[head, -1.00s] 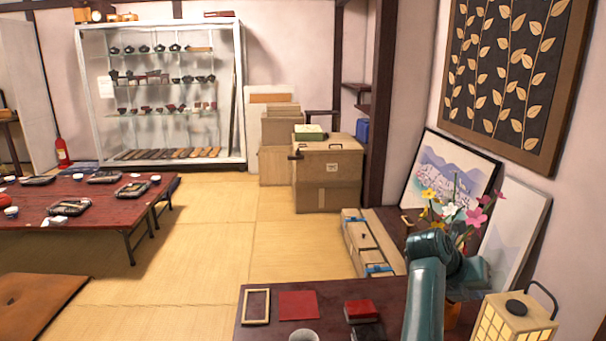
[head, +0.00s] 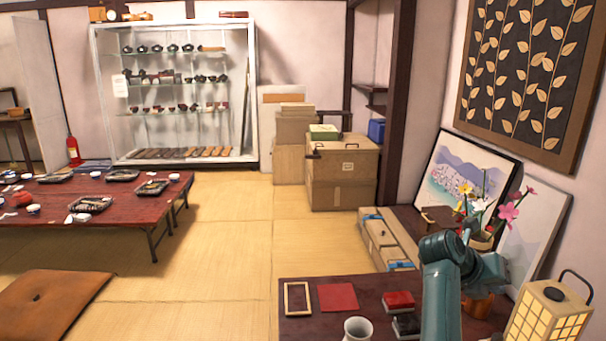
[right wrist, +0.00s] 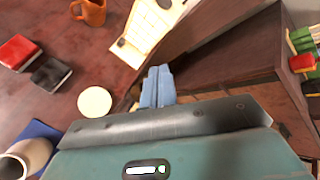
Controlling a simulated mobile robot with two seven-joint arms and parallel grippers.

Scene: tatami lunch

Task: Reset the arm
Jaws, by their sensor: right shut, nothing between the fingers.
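My right arm (head: 442,290) rises in teal at the lower right of the head view, over the near dark-red table (head: 345,285), and bends at a joint near the flowers. In the right wrist view my right gripper (right wrist: 158,87) shows its two light-blue fingers together, shut and empty, over the table's edge. A pale round disc (right wrist: 95,102) lies to the left of the fingertips. My left gripper is in no view.
The near table bears a wooden frame (head: 297,299), a red square (head: 338,297), a red box (head: 398,300), a black box (head: 406,325), a pale cup (head: 358,329) and a lit lantern (head: 545,315). Flowers (head: 509,212) stand close behind my arm. Open tatami (head: 235,240) lies left.

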